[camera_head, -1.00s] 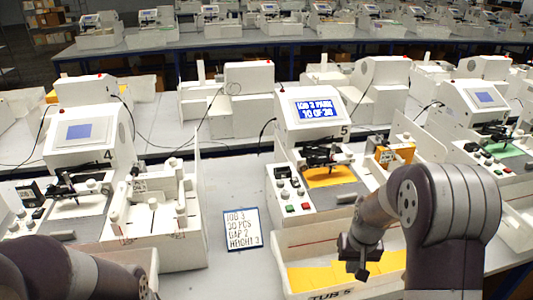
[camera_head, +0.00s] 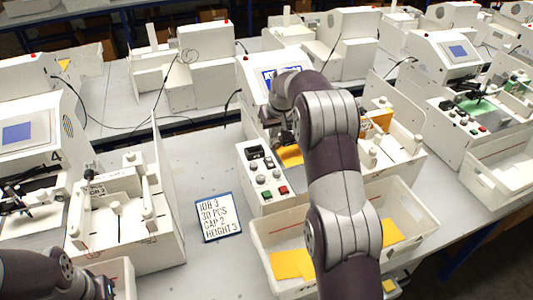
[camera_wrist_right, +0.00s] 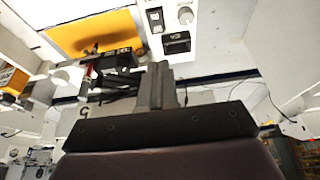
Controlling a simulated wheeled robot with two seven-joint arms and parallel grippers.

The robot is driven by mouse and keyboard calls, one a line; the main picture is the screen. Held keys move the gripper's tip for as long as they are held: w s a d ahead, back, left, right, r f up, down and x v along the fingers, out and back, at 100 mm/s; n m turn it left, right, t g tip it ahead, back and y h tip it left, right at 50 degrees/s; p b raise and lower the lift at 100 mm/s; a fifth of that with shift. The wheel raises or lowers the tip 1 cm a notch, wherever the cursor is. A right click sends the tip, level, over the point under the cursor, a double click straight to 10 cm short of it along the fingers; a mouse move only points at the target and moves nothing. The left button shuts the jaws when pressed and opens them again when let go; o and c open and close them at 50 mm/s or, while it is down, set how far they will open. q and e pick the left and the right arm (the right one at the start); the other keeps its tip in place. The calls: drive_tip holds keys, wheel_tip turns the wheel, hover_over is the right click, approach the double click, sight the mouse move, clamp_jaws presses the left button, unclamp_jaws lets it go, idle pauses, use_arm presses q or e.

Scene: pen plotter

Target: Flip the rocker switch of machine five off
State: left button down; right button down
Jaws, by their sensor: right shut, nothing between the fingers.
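The panel carries black switch-like parts (camera_head: 254,152), grey knobs, a green button and a red button. The wrist view shows a black two-part switch (camera_wrist_right: 155,20) and a larger black part (camera_wrist_right: 176,43) beside a knob (camera_wrist_right: 186,15). I cannot tell which is the rocker or its position. My right gripper (camera_wrist_right: 160,85) is shut and empty, apparently short of the panel. My left gripper (camera_head: 104,288) barely shows, its fingers unclear.
A tub (camera_head: 265,245) with yellow pieces stands in front of machine five. A job card (camera_head: 218,216) lies to its left on the clear grey bench. Machine four (camera_head: 30,130) is at left, another machine (camera_head: 450,65) at right. Cables cross behind.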

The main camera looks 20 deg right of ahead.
drive_tip(key=p, duration=0.6)
approach(267, 159)
drive_tip(key=x, duration=0.5)
drive_tip(key=shift+w+f, duration=0.15)
drive_tip(key=shift+w, duration=0.05)
drive_tip(key=shift+f, duration=0.6)
